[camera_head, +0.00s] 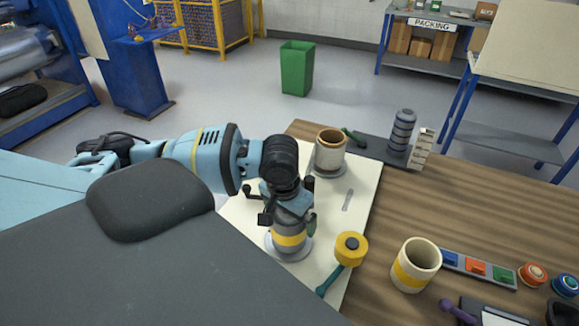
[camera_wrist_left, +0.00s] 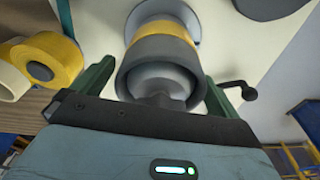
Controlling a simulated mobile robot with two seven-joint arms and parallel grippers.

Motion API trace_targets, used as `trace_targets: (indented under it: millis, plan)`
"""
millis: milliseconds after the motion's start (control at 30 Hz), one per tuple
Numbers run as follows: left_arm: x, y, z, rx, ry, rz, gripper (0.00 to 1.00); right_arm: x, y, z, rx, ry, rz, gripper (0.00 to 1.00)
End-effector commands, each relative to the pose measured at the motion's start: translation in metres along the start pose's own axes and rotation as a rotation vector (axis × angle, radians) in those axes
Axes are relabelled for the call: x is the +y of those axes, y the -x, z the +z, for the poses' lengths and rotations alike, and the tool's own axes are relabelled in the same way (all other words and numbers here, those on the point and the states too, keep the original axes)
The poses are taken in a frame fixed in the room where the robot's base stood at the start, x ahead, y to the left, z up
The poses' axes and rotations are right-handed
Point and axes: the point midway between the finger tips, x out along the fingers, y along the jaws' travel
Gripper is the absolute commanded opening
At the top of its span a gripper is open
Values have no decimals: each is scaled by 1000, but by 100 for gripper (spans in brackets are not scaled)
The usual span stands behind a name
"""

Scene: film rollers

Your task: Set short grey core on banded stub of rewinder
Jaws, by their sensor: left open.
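The short grey core (camera_head: 289,215) stands upright around the rewinder's banded stub. The stub's yellow band (camera_head: 288,239) shows below it, above a round grey flange (camera_head: 297,253). In the left wrist view the core (camera_wrist_left: 158,62) is an open grey ring with a lighter grey stub end inside it. The yellow band (camera_wrist_left: 162,38) lies beyond. My left gripper (camera_head: 291,208) is open over the core. Its green fingers stand on either side of the ring in the left wrist view (camera_wrist_left: 160,88). Finger contact cannot be told. My right gripper is not in view.
A yellow roll (camera_head: 351,247) with a teal handle and a yellow-banded cream core (camera_head: 416,268) stand close on the right. A ribbed grey cylinder (camera_head: 402,130) stands farther back.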

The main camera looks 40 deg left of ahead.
Motion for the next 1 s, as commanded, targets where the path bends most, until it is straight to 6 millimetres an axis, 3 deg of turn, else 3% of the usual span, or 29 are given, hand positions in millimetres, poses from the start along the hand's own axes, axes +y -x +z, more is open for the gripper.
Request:
trace_targets:
  millis: [167, 600, 1000]
  plan:
    - [0, 4, 0, 1, 0, 0, 99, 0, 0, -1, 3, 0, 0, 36]
    - [0, 68, -1, 5, 0, 1, 99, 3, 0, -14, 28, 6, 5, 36]
    - [0, 78, 0, -1, 0, 0, 99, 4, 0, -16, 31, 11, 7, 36]
